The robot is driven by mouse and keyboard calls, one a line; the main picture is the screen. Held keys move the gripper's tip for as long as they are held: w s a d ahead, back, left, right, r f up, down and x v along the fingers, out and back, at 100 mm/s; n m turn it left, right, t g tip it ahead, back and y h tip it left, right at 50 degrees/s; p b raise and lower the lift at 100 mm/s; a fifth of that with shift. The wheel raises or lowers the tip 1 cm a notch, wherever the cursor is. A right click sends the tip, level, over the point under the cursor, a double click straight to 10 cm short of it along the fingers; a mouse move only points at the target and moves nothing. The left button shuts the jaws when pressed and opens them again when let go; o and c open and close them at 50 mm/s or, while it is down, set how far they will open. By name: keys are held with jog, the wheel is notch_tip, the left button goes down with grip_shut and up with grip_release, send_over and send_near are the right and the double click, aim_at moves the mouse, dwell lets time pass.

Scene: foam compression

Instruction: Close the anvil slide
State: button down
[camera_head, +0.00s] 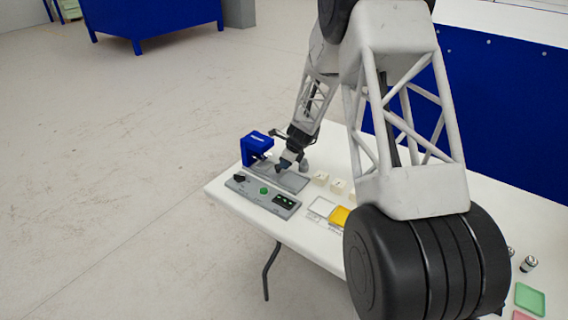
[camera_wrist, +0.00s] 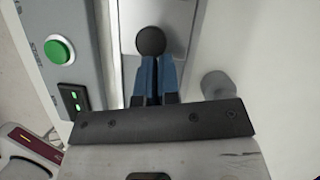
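The anvil slide (camera_head: 291,182) is a grey plate in front of the blue press (camera_head: 256,146) on the white table. In the wrist view its grey metal surface (camera_wrist: 187,18) carries a round black knob (camera_wrist: 150,41). My gripper (camera_head: 283,168) is low over the slide. In the wrist view its blue fingers (camera_wrist: 151,62) are close together, with only a thin gap between them. Their tips are right behind the knob in the picture and seem to touch it. I cannot see them wrapped around it. The inside of the press is hidden.
A grey control panel (camera_head: 240,186) with a green button (camera_head: 264,190) lies along the front of the slide. A grey round post (camera_wrist: 218,84) stands close to my gripper. White blocks (camera_head: 320,179) and a yellow tray (camera_head: 340,215) are to the right.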

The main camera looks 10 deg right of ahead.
jog(key=s+d, duration=0.1)
jog(key=d, duration=0.2)
jog(key=shift+s, duration=0.35)
jog(key=v, duration=1)
jog(key=shift+s+d, duration=0.7)
jog(key=shift+s, duration=0.25)
jog(key=shift+f, duration=0.1)
